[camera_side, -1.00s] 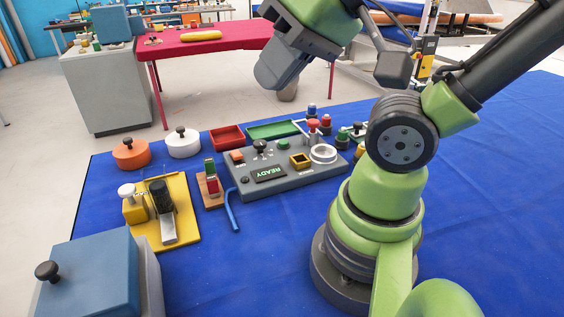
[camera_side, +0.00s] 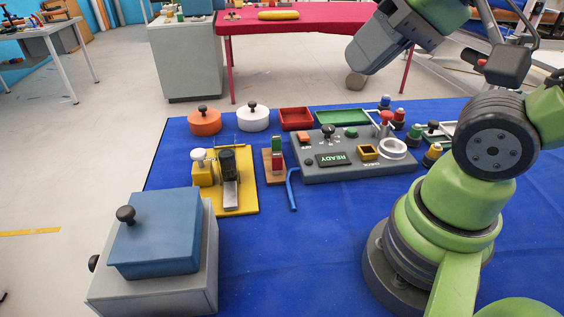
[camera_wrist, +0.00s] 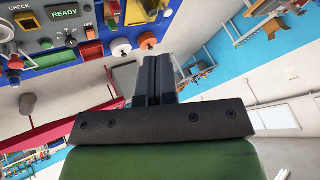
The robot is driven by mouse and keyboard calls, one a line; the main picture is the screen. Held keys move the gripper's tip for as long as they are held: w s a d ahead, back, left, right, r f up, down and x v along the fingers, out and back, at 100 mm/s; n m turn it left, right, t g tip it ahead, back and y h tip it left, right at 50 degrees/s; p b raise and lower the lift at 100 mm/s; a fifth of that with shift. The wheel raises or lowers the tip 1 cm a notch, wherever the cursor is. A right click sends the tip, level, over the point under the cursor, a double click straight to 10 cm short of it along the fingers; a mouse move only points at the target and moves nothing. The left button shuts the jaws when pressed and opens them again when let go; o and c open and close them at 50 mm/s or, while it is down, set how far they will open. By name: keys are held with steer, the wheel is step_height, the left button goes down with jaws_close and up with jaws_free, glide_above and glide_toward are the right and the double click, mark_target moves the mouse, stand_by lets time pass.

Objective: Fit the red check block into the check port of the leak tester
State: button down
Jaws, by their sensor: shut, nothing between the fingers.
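The red check block (camera_side: 276,144) stands upright in a small wooden stand with a green block, left of the tester. The stand's red and green also show in the wrist view (camera_wrist: 112,10). The leak tester (camera_side: 318,174) is a grey panel with a lit READY display. Its check port (camera_side: 368,152) is a square yellow-framed opening, which shows in the wrist view (camera_wrist: 27,21) near the CHECK label. No block shows in it. My gripper (camera_side: 356,70) is high above the bench, apart from everything. Its fingers (camera_wrist: 158,62) are shut and empty.
A yellow clamp fixture (camera_side: 236,205), orange (camera_side: 204,121) and white (camera_side: 252,118) lidded pots, and red (camera_side: 296,118) and green (camera_side: 342,116) trays surround the tester. A blue hose (camera_side: 292,192) lies in front. A blue-lidded box (camera_side: 156,232) stands front left.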

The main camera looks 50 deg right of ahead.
steer(key=c, duration=1.8)
jaws_free()
steer(key=shift+c, duration=0.2)
steer(key=o, duration=1)
